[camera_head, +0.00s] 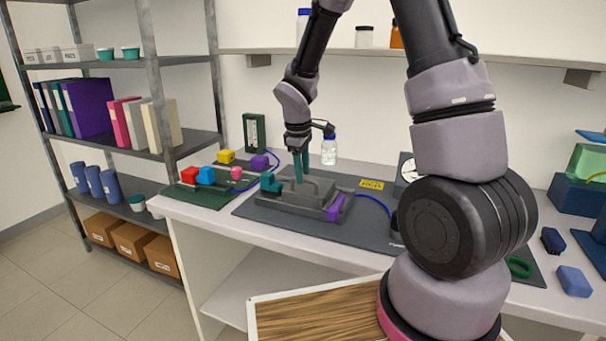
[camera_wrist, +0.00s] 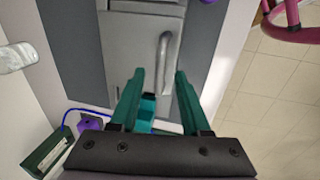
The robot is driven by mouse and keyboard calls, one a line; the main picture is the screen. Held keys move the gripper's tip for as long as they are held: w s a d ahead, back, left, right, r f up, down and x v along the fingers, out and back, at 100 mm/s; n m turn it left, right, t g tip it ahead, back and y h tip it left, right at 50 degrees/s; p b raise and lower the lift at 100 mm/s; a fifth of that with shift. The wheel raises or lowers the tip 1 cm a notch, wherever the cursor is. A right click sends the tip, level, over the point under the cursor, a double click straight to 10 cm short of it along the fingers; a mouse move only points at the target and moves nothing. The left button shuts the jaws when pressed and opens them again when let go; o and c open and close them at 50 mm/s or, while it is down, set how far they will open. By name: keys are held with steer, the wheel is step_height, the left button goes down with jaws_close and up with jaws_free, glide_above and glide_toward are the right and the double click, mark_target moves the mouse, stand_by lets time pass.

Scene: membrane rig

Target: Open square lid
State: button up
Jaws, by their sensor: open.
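The square lid (camera_head: 299,196) is a grey plate on top of the grey rig, with a raised bar handle. In the wrist view the lid (camera_wrist: 128,50) lies flat, and its pale bar handle (camera_wrist: 164,58) stands up from it. My gripper (camera_head: 301,177), with two green fingers, points down over the lid. In the wrist view my gripper (camera_wrist: 160,74) is open, with the lower part of the handle between its fingertips and a gap on both sides. A teal clamp (camera_head: 270,183) is at the rig's left end and a purple clamp (camera_head: 335,208) at its right.
A clear bottle with a blue cap (camera_head: 329,150) stands behind the rig. A green tray (camera_head: 197,198) with coloured blocks lies to the left. The mat's front strip is clear.

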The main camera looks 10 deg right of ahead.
steer(key=shift+w+f, duration=0.1)
steer(key=shift+f, duration=0.45)
jaws_close()
stand_by(1.1)
